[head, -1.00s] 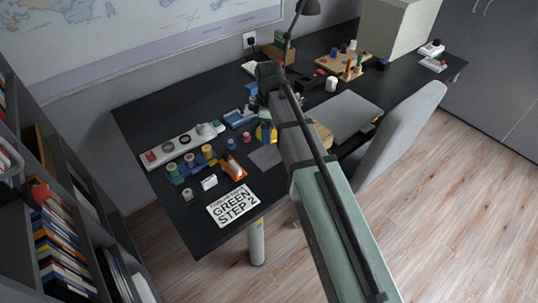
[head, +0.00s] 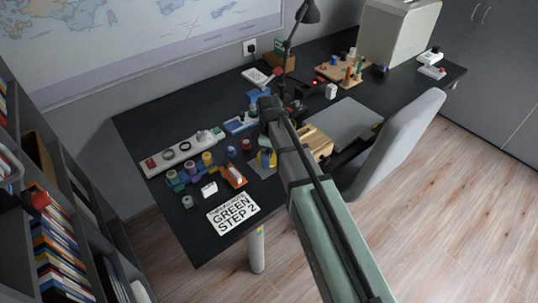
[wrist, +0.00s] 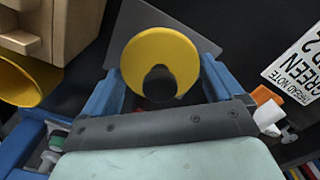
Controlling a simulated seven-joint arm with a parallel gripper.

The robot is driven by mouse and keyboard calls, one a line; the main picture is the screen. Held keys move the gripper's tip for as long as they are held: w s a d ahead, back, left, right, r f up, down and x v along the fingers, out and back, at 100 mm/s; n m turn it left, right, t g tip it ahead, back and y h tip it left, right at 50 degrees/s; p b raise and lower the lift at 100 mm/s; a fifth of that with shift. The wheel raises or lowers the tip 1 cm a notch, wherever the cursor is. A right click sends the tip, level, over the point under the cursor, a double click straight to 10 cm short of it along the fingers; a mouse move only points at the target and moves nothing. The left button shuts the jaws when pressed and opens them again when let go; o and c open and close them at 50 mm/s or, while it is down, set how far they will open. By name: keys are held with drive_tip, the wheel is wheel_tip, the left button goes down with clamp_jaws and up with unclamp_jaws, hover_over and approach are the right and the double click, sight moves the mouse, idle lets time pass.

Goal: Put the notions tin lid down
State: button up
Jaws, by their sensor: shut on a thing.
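The notions tin lid, a yellow disc with a black knob (wrist: 158,62), is between the blue fingers of my gripper (wrist: 160,88) in the wrist view. The knob faces the wrist camera; where the fingertips meet the lid is hidden. A yellow round open-looking thing (wrist: 22,82), perhaps the tin, is cut off at the left edge.
A wooden box (head: 318,140) stands right of my arm. An orange tool (head: 234,176), a small white block (head: 209,189), thread spools (head: 207,159) and a printed card (head: 233,208) lie to the left. A lamp (head: 291,45) stands behind. The black desk has free room at front left.

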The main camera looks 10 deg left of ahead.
drive_tip(key=shift+f, duration=0.6)
drive_tip(key=shift+f, duration=0.1)
drive_tip(key=o, duration=0.7)
wheel_tip(320, 180, up, 12)
drive_tip(key=shift+r, duration=0.15)
idle(0.4)
